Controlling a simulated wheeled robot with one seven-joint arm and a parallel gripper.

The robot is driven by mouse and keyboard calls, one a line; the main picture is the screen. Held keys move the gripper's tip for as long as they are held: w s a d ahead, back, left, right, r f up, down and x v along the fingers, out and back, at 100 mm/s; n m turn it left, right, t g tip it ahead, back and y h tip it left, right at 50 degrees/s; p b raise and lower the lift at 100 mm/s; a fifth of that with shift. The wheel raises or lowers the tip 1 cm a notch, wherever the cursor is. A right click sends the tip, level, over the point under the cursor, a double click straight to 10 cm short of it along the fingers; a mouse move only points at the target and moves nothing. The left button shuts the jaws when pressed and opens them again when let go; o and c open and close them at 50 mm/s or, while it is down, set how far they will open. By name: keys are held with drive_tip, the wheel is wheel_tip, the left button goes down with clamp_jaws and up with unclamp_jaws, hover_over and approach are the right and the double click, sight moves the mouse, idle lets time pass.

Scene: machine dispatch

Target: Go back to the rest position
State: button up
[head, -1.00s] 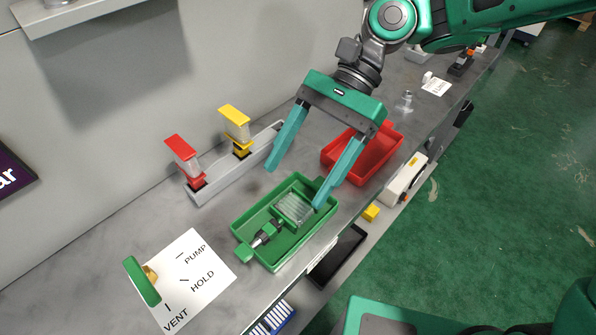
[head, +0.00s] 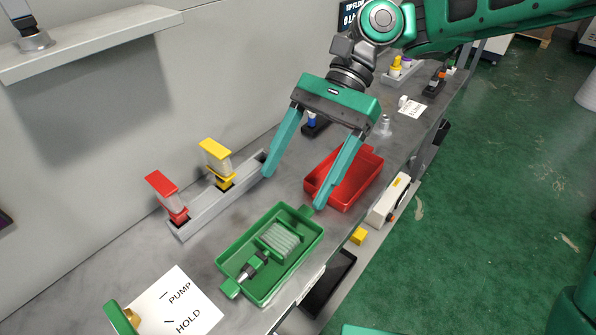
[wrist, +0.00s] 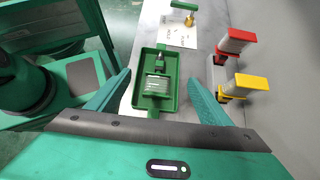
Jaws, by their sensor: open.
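My gripper (head: 293,190) is open and empty, held in the air above the bench, between the grey holder and the red tray in the head view. Its two teal fingers are spread wide. In the wrist view the fingers (wrist: 160,88) frame a green tray (wrist: 137,78) lying below and ahead of them.
A grey holder (head: 205,214) carries a red-topped and a yellow-topped piece. A PUMP/HOLD card (head: 176,305) with a green-handled lever lies at the front left. A shelf (head: 90,42) juts from the wall. Green floor is open at right.

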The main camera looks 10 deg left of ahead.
idle(0.3)
drive_tip(key=w+d+f+t, duration=0.2)
drive_tip(key=w+d, duration=0.1)
drive_tip(key=d, duration=0.5)
drive_tip(key=w+d+f+m+t+h, duration=0.1)
drive_tip(key=w+d+t, duration=0.2)
drive_tip(key=d, duration=0.4)
drive_tip(key=w+d+f+t, duration=0.2)
drive_tip(key=w+d, duration=0.1)
drive_tip(key=d, duration=0.5)
drive_tip(key=s+d+h, duration=0.1)
drive_tip(key=s+d, duration=0.4)
drive_tip(key=d, duration=0.3)
drive_tip(key=s+d+f+t+h, duration=0.1)
drive_tip(key=s+d, duration=0.4)
drive_tip(key=d, duration=0.4)
drive_tip(key=s+d+f+h, duration=0.1)
drive_tip(key=s+d, duration=0.4)
drive_tip(key=d, duration=0.3)
drive_tip(key=shift+d+f, duration=0.2)
drive_tip(key=shift+f, duration=0.05)
